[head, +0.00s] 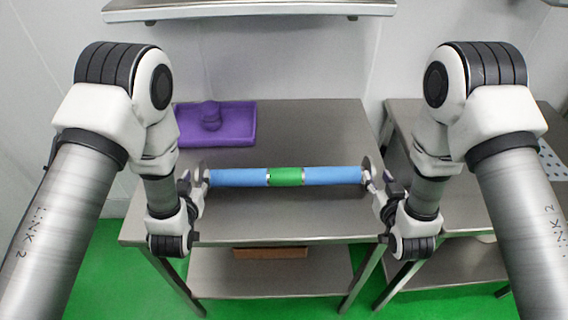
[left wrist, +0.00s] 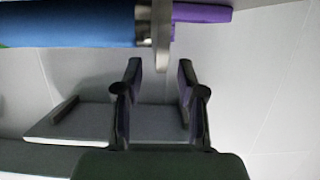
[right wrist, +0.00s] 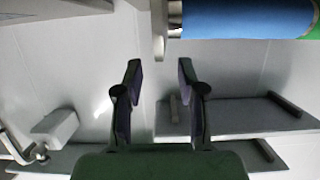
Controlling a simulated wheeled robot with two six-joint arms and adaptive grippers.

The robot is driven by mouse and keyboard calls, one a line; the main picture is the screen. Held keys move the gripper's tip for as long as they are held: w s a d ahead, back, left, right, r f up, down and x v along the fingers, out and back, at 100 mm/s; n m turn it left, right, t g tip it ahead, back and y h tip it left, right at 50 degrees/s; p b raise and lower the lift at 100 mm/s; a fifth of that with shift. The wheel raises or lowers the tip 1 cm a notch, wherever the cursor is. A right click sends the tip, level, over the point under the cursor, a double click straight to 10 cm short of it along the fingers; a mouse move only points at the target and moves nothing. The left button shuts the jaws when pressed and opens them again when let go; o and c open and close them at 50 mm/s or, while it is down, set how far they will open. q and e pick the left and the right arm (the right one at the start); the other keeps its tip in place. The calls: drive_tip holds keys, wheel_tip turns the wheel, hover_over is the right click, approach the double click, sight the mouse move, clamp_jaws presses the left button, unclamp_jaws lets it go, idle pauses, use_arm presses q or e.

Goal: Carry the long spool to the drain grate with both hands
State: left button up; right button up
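The long spool (head: 318,176), blue with a green middle band, lies across the near table. It has a thin metal disc at each end. My left gripper (head: 194,187) is at its left end and my right gripper (head: 378,190) at its right end. In the left wrist view the fingers (left wrist: 159,68) are apart, with the left end disc (left wrist: 162,35) just beyond the tips. In the right wrist view the fingers (right wrist: 159,68) are also apart, with the right end disc (right wrist: 159,30) just beyond them. A perforated grey plate (head: 553,165), perhaps the drain grate, shows partly on the right table.
A purple tray (head: 240,137) with a purple knobbed piece (head: 211,115) sits at the table's back left. A gap separates the near table (head: 310,125) from the right table (head: 455,220). A wall shelf (head: 250,10) hangs above. A brown item (head: 270,253) lies on the lower shelf.

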sight(201, 163)
use_arm(q)
drive_tip(key=shift+w, duration=0.1)
use_arm(e)
drive_tip(key=shift+w+f, duration=0.1)
use_arm(q)
drive_tip(key=shift+v, duration=0.8)
use_arm(e)
drive_tip(key=shift+s+r, duration=0.45)
drive_tip(key=shift+s, duration=0.25)
use_arm(q)
drive_tip(key=x, duration=0.8)
drive_tip(key=shift+w, duration=0.15)
use_arm(e)
drive_tip(key=x, duration=0.8)
drive_tip(key=shift+w+f, duration=0.1)
use_arm(q)
drive_tip(key=shift+r, duration=0.1)
drive_tip(key=c, duration=0.7)
use_arm(e)
drive_tip(key=c, duration=0.7)
use_arm(q)
clamp_jaws()
use_arm(e)
clamp_jaws()
use_arm(q)
drive_tip(key=shift+r, duration=0.1)
